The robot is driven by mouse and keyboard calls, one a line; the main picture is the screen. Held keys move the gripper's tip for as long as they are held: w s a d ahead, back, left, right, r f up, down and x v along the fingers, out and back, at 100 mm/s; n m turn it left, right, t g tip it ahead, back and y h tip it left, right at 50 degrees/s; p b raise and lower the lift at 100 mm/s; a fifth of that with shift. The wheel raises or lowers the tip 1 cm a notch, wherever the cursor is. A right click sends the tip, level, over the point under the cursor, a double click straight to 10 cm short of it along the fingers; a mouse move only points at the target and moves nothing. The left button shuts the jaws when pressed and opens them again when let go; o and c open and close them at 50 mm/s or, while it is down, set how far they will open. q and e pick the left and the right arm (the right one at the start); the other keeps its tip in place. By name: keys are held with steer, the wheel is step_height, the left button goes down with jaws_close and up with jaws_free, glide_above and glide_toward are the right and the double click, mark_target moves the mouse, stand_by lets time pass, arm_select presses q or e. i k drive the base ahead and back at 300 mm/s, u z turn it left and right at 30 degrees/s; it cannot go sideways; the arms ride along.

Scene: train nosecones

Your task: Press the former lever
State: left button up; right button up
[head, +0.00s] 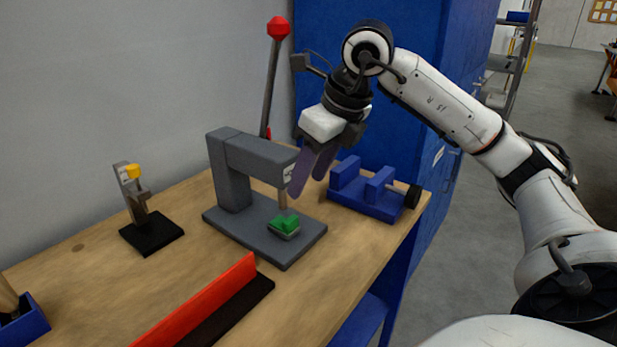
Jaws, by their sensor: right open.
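The former (233,172) is a grey press with a C-shaped frame on a flat base, standing on the wooden bench. Its lever (271,85) is a dark rod with a red knob (278,28), standing nearly upright behind the frame. A green piece (284,223) sits on the base under the press ram. My right gripper (310,178) is open and empty, fingers pointing down, in front of the right end of the press arm and right of the lever. It appears apart from the lever. My left gripper is not in view.
A blue vise (369,197) stands right of the press near the bench edge. A black-based stand (151,234) with a yellow part is at left. A red bar (200,305) lies in front, and a blue bin (26,322) is at lower left. A blue cabinet (325,90) rises behind.

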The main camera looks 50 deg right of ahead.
mark_target(279, 28)
steer(key=z, duration=1.35)
